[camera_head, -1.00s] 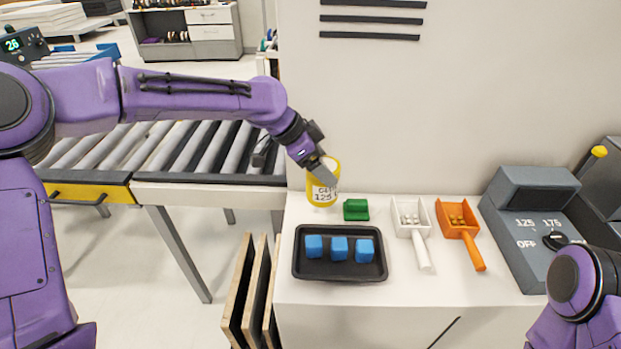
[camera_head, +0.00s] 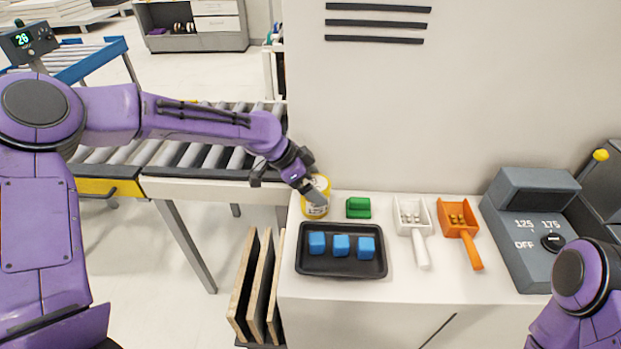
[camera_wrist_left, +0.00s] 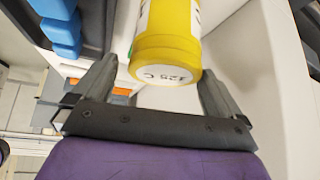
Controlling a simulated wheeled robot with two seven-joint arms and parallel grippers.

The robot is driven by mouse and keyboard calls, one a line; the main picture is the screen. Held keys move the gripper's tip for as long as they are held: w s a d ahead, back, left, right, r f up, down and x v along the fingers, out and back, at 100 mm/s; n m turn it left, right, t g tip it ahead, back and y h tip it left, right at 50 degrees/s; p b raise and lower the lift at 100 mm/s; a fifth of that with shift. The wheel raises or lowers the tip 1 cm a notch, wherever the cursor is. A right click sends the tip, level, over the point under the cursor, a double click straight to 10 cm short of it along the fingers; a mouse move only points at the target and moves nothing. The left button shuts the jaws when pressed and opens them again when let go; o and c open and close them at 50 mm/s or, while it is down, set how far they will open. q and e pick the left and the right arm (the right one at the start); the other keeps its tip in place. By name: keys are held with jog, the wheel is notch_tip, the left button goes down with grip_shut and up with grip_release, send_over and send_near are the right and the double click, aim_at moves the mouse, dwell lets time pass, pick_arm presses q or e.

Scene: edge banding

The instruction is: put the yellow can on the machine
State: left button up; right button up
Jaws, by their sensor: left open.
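The yellow can (camera_head: 316,210) with a white label stands near the back left corner of the white machine top (camera_head: 430,285). It looks upright and resting on that surface. My left gripper (camera_head: 315,194) is at the can from the upper left, partly covering it. In the left wrist view the can (camera_wrist_left: 165,55), with "125 C" on its end, lies between the two spread fingers of my left gripper (camera_wrist_left: 158,88). The fingers are open, with a gap visible on the can's left side. My right gripper is out of view.
Right of the can are a green block (camera_head: 358,207), a white scoop (camera_head: 412,220) and an orange scoop (camera_head: 459,222). A black tray (camera_head: 340,265) with blue blocks lies in front. A grey dial panel (camera_head: 535,200) stands right. The roller conveyor (camera_head: 215,157) is left.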

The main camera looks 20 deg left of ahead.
pick_arm(q)
jog(key=b+v, duration=0.2)
jog(key=v, duration=0.9)
jog(key=shift+a+r, duration=0.3)
dwell(0.8)
